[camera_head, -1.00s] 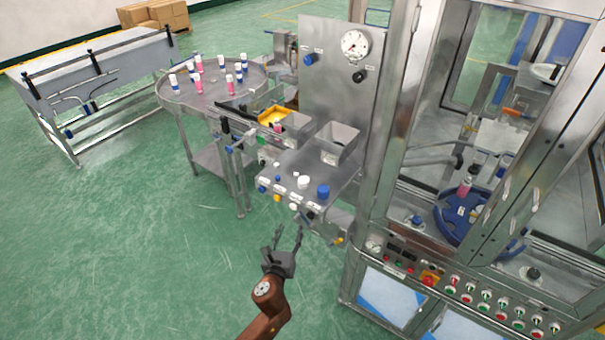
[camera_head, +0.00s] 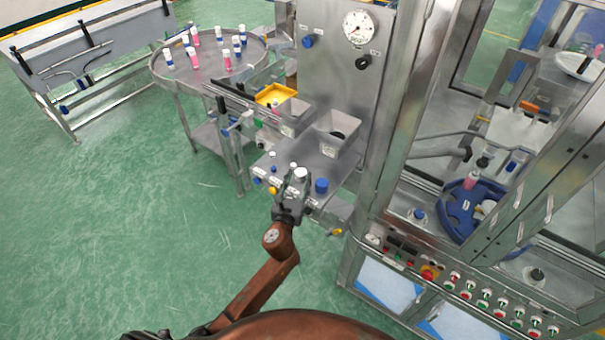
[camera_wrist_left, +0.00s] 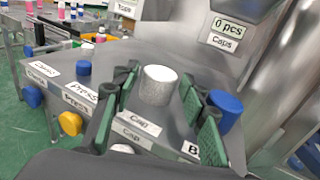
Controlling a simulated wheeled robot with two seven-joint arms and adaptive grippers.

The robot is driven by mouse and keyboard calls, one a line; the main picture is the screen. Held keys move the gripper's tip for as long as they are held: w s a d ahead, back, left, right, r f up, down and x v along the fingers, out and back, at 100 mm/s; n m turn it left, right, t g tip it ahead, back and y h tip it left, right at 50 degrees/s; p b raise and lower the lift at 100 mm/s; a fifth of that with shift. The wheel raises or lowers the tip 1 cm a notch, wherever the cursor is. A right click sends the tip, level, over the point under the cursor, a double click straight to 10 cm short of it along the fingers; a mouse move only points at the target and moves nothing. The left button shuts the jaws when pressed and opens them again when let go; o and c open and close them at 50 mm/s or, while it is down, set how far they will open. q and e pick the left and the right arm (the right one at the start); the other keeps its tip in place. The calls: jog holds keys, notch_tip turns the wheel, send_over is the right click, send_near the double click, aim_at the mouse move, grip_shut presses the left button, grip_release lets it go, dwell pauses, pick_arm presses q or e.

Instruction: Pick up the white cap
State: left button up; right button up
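The white cap (camera_wrist_left: 158,86) stands upright on the steel shelf, and it also shows in the head view (camera_head: 300,174). My left gripper (camera_wrist_left: 155,112) is open, its two green-padded fingers on either side of the cap with a gap to each. In the head view the left gripper (camera_head: 294,188) reaches over the shelf's front edge and partly covers the area by the cap. My right gripper is not clearly in view; a dark piece at the bottom left of the head view cannot be identified.
A blue cap (camera_wrist_left: 225,108) stands close to the right finger. A smaller blue piece (camera_wrist_left: 83,68) stands to the left. The steel shelf (camera_head: 266,162) has steel bins (camera_head: 338,143) behind it. The machine cabinet (camera_head: 392,270) stands right. A round table (camera_head: 205,82) holds several bottles.

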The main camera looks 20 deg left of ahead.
aim_at(301, 179)
pick_arm(q)
jog(key=w, duration=0.2)
jog(key=shift+w+f, duration=0.1)
jog(key=shift+w, duration=0.45)
jog(key=shift+c, duration=2.5)
pick_arm(e)
jog(key=shift+w+a+r, duration=0.1)
jog(key=shift+w+a, duration=0.15)
jog(key=shift+w, duration=0.25)
jog(key=shift+w+a, duration=0.2)
jog(key=shift+w, duration=0.3)
